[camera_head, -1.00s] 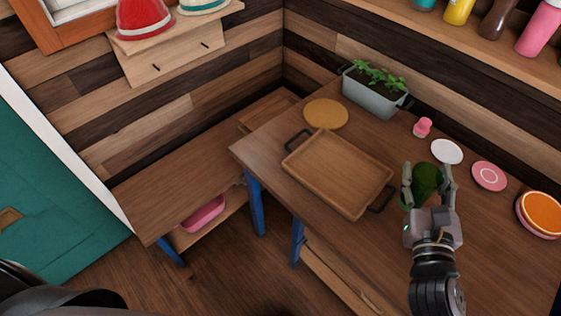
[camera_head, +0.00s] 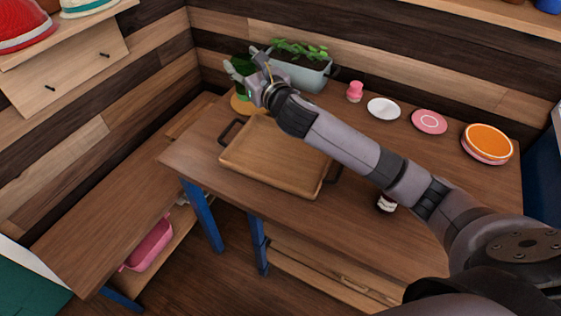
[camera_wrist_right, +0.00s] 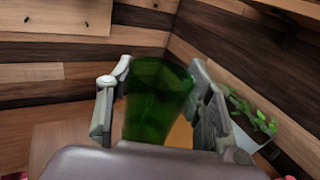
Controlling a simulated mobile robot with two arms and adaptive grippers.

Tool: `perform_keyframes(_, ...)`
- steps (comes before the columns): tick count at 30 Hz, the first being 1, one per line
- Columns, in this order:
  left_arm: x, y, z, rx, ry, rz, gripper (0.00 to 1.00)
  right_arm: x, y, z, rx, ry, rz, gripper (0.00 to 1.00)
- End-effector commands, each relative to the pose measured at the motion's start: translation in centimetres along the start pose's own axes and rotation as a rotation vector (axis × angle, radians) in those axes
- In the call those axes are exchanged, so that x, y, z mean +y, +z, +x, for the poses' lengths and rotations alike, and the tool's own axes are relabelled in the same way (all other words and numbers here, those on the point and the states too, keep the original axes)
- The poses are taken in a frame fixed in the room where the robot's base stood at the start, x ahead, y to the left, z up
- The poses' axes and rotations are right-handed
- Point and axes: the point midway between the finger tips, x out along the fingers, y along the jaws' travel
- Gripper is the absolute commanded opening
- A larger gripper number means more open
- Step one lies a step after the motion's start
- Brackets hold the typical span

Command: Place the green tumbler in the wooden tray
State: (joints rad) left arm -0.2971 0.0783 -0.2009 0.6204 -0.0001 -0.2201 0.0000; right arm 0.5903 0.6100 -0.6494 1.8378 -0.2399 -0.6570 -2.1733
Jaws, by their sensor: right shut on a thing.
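The green tumbler (camera_head: 242,65) is held between the fingers of my right gripper (camera_head: 246,62), which is shut on it. It fills the middle of the right wrist view (camera_wrist_right: 157,100), between the two fingers (camera_wrist_right: 160,95). In the head view it shows above the far left part of the table, over the round wooden board and beyond the tray; its exact height is hard to tell. The wooden tray (camera_head: 262,160) lies on the table with dark handles at its ends, and it looks empty; my right arm crosses near its right side. My left gripper is not in view.
A planter with green leaves (camera_head: 300,74) stands close beside the gripper at the back. The round board (camera_head: 241,104) is partly hidden. A pink bottle (camera_head: 355,91), a white plate (camera_head: 384,108), a pink plate (camera_head: 429,122) and orange-topped plates (camera_head: 487,142) line the back. A dark jar (camera_head: 386,204) stands below my arm.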

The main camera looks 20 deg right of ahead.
Motion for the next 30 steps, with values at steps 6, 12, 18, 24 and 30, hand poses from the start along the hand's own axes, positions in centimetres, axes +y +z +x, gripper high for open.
perform_keyframes(6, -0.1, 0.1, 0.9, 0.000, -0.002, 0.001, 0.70, -1.1, -0.7, 1.1, 0.002, -0.015, 0.003, 0.15)
perform_keyframes(12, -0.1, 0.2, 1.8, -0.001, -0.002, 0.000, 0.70, -0.9, -5.8, 1.0, 0.007, -0.016, 0.007, 0.15)
perform_keyframes(18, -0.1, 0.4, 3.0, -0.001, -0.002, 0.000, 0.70, -0.7, -11.2, 1.0, 0.006, -0.016, 0.007, 0.15)
perform_keyframes(24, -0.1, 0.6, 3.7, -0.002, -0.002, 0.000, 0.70, -0.7, -14.6, 1.0, 0.002, -0.016, 0.005, 0.15)
perform_keyframes(30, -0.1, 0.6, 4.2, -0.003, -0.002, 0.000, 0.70, -0.6, -16.3, 1.0, 0.001, -0.015, 0.003, 0.15)
